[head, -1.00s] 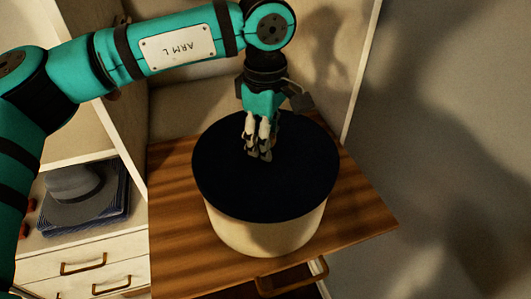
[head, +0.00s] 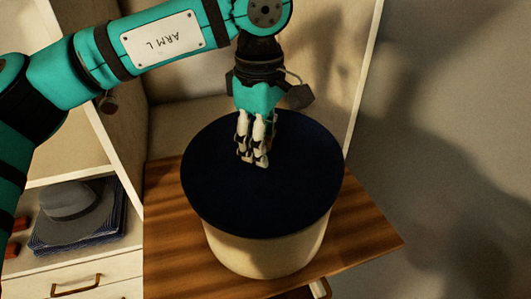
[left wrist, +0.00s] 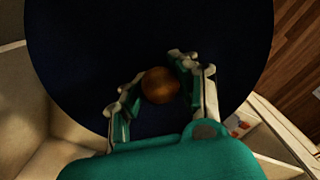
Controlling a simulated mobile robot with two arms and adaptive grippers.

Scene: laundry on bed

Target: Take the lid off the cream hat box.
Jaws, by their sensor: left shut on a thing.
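The cream hat box (head: 270,256) stands upright on a wooden surface in the head view. Its round dark navy lid (head: 215,195) is above it and level, wider than the box wall. Any gap between lid and box is hidden from this angle. My left gripper (head: 253,160) points down at the middle of the lid. In the left wrist view its fingers are shut on the lid's round brown knob (left wrist: 160,85), with the lid (left wrist: 80,50) behind. My right gripper is not in view.
A grey hat (head: 68,200) lies on folded dark cloth (head: 85,238) on a white shelf at left. A pale upright panel (head: 360,90) stands close behind the box at right. The wooden surface (head: 372,240) has bare room to the right of the box.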

